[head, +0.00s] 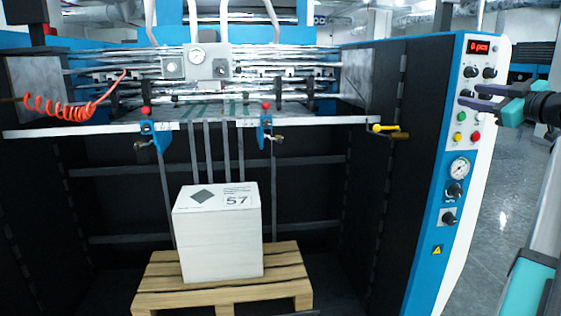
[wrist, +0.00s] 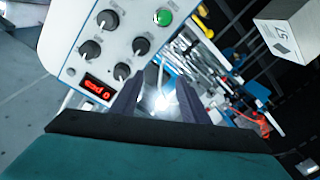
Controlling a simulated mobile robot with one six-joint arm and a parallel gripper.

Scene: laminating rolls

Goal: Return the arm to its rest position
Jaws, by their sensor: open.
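My gripper (head: 472,96) is at the right of the head view, in front of the upper part of the machine's blue and white control panel (head: 432,235). Its two dark fingers point left and are apart, with nothing between them. In the wrist view the fingers of my gripper (wrist: 160,98) show at the middle, open and empty. The control panel (wrist: 70,35) fills the upper left there, with black knobs, a green button and a red display. I cannot tell whether a finger touches the panel.
A white box marked 57 (head: 222,235) stands on a wooden pallet (head: 160,285) inside the machine. A yellow-handled lever (head: 385,128) juts out left of the panel. A red coiled hose (head: 60,108) hangs at the left. Open floor (head: 500,210) lies right of the panel.

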